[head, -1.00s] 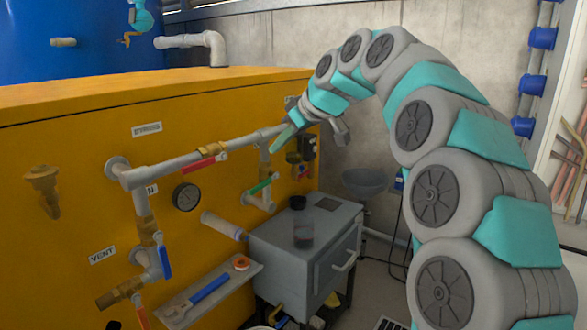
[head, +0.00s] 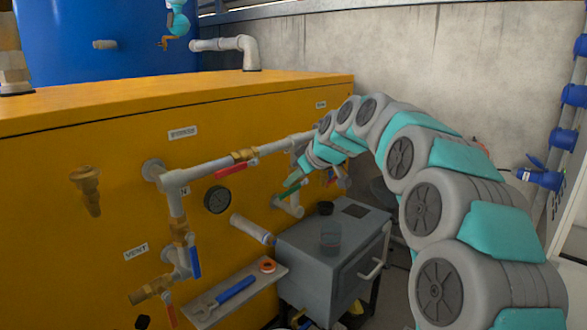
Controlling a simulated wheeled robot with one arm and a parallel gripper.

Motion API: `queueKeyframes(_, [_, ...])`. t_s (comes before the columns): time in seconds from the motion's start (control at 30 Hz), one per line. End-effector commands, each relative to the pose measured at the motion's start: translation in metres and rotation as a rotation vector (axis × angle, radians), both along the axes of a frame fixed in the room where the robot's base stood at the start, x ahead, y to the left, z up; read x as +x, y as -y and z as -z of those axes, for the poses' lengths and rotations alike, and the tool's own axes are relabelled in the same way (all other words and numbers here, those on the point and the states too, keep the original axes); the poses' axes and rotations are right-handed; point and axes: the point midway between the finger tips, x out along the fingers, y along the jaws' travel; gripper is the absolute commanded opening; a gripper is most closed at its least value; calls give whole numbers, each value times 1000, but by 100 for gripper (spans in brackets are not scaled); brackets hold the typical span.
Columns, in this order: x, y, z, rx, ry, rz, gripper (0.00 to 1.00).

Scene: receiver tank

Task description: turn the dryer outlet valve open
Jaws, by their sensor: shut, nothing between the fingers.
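A green valve handle (head: 289,190) sits on the grey pipework at the right of the yellow cabinet front. It slants up to the right. No label beside it is readable, so I cannot confirm that it is the dryer outlet valve. My gripper (head: 303,172) reaches in from the right, with its tip just above the green handle's upper end. Whether they touch cannot be told. My gripper is shut and holds nothing. My wrist hides part of the pipework behind it.
A red-handled valve (head: 233,167) is on the bypass pipe, left of my gripper. A blue-handled valve (head: 195,262) is lower left. A grey box (head: 325,262) stands below my gripper, carrying a jar. A shelf (head: 212,312) holds a wrench and tape roll.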

Motion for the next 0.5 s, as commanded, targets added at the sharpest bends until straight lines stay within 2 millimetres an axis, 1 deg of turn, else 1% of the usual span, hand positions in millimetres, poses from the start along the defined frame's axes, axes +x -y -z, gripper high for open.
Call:
queueKeyframes(0.17, [1,1,6,0,3,0,0])
queueKeyframes(0.5, [1,1,7,-1,3,0,0])
